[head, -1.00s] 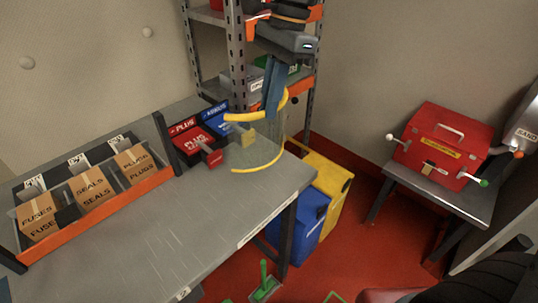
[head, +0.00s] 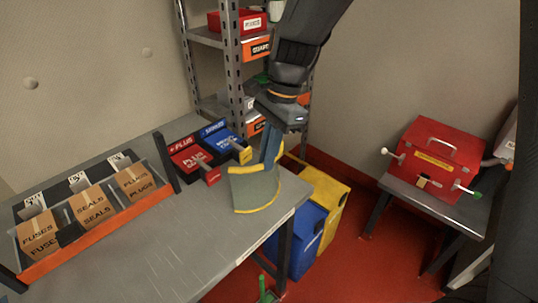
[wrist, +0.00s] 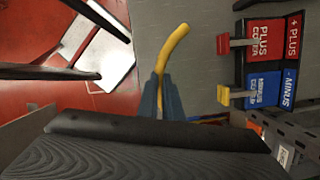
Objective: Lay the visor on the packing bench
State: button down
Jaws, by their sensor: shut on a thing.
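The visor (head: 257,190) is a clear curved sheet with yellow edging at top and bottom. In the head view it stands over the right end of the grey packing bench (head: 185,232); I cannot tell whether its lower edge touches the top. My gripper (head: 268,158) is shut on the visor's right side, with blue fingers pointing down. In the wrist view the blue fingers (wrist: 167,100) pinch the visor's yellow edge (wrist: 173,45), which runs up from between them. The bench top (wrist: 190,15) lies beyond it.
Red PLUS (head: 193,158) and blue MINUS (head: 222,140) holders stand at the bench's back, close to the visor. An orange-fronted tray (head: 100,228) of boxes fills the left. Blue (head: 308,238) and yellow (head: 328,205) bins stand right of the bench. The bench's middle is clear.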

jog(key=c, duration=1.9)
grip_release()
jog(key=b+v, duration=0.3)
jog(key=v, duration=0.9)
jog(key=s+d+f+n+t, duration=0.1)
jog(key=s+d+f+n, duration=0.1)
jog(key=d+f, duration=0.4)
jog(key=s+d+f+n+t+h, duration=0.1)
jog(key=s+d+f+n, duration=0.2)
jog(key=d+f+n, duration=0.2)
jog(key=s+d+f+n+t+h, duration=0.1)
jog(key=s+d+f+n, duration=0.1)
jog(key=d+f+n, duration=0.2)
jog(key=shift+s+d+f, duration=0.2)
jog(key=shift+d+f, duration=0.5)
jog(key=shift+d, duration=0.25)
jog(key=shift+s+d+f, duration=0.2)
jog(key=shift+d+f, duration=0.5)
jog(key=shift+d, duration=0.25)
jog(key=shift+f, duration=0.25)
